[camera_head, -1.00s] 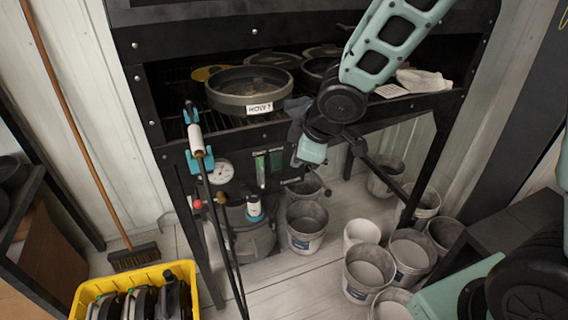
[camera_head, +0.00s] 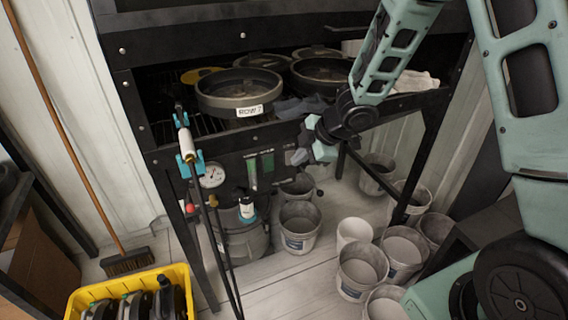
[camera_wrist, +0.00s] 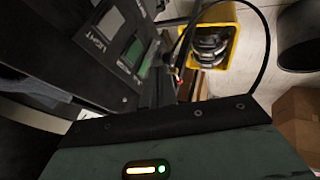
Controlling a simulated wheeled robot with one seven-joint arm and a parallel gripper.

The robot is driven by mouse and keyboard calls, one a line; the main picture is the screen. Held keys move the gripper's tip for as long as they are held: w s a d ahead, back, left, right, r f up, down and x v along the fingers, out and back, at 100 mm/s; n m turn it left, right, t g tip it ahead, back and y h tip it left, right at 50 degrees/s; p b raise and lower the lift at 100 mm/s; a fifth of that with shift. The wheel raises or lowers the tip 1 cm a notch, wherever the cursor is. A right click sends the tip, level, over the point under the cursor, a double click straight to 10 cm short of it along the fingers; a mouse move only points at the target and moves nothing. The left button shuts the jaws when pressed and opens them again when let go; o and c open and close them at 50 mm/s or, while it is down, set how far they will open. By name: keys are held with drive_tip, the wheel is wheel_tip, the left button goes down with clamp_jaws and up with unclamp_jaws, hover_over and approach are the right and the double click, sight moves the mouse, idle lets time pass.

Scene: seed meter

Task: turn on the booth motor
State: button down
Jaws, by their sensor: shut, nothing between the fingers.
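The black booth (camera_head: 130,100) has a front panel with a round gauge (camera_head: 212,176) and green-marked controls (camera_head: 262,166). Its lettering is too small to read in the head view. In the wrist view, the tilted panel shows a grey plate (camera_wrist: 111,22) near the word "LIGHT" and a green-marked switch plate (camera_wrist: 134,52) with blurred lettering. The switch positions cannot be told. My gripper (camera_head: 313,138) is shut and empty, in front of the panel's right end, to the right of the green controls. Contact with the panel cannot be told.
Pans, one labelled (camera_head: 243,90), sit on the booth's rack above the panel. A spray wand (camera_head: 187,148) hangs at the panel's left. Several buckets (camera_head: 300,228) stand below. A yellow crate (camera_head: 75,304) and a broom (camera_head: 127,262) are at left.

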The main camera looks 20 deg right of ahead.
sight(269, 163)
drive_tip(key=shift+w+a+f, duration=0.65)
drive_tip(key=shift+w+f, duration=0.7)
drive_tip(key=shift+f, duration=0.05)
drive_tip(key=shift+w+a+f, duration=0.6)
drive_tip(key=shift+w+f, duration=0.75)
drive_tip(key=shift+w+a+f, duration=0.65)
drive_tip(key=shift+w+f, duration=0.7)
drive_tip(key=shift+f, duration=0.05)
drive_tip(key=shift+w+p, duration=0.25)
drive_tip(key=shift+p, duration=0.3)
drive_tip(key=shift+f, duration=0.15)
